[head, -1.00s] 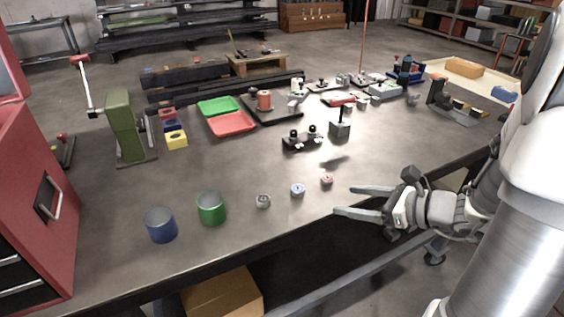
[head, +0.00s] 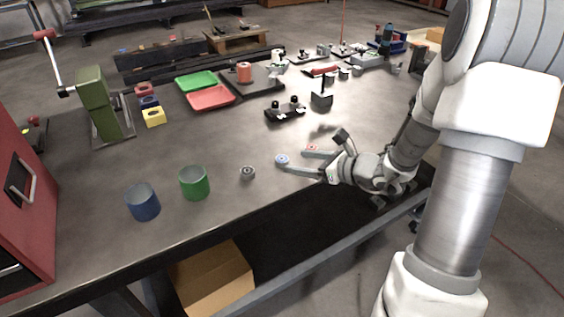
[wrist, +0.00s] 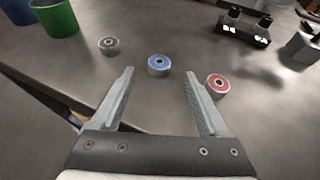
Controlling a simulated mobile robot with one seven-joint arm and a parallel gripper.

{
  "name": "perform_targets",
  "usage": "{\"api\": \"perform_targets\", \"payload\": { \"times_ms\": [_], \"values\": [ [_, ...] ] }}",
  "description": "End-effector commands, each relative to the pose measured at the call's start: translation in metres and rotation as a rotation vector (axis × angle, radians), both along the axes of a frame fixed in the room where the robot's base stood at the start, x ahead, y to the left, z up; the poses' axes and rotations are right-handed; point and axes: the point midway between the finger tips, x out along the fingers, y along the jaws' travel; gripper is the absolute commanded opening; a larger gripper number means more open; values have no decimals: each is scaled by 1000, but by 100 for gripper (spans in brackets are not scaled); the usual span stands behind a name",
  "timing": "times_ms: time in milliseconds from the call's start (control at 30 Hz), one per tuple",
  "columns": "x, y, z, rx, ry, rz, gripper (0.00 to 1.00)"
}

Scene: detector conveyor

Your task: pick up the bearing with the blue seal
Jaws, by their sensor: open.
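The bearing with the blue seal (head: 282,159) lies flat near the table's front edge, in the middle of a row of three. In the wrist view the blue-sealed bearing (wrist: 159,66) is just beyond the fingertips, roughly centred between them. My gripper (head: 290,162) is open and low over the table, with nothing between its fingers; it also shows in the wrist view (wrist: 159,72). A red-sealed bearing (wrist: 217,86) sits just outside the right finger, very close to it. A grey bearing (wrist: 109,45) lies to the left, clear of the fingers.
A green cup (head: 194,183) and a blue cup (head: 143,202) stand left of the bearings. A black fixture (head: 285,112) and a dark block with a handle (head: 321,97) stand behind. Red (head: 211,97) and green trays (head: 196,81) lie further back. Table between is clear.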

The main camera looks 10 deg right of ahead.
Motion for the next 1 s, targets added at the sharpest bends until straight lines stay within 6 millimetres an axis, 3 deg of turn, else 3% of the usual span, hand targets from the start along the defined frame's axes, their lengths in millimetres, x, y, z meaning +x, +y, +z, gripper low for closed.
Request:
{"api": "perform_targets", "payload": {
  "times_ms": [300, 567, 667, 1000],
  "values": [
    [31, 26, -17, 0, 0, 3, 78],
    [33, 28, -18, 0, 0, 1, 78],
    [33, 28, -18, 0, 0, 1, 63],
    [33, 28, -18, 0, 0, 1, 2]
  ]
}}
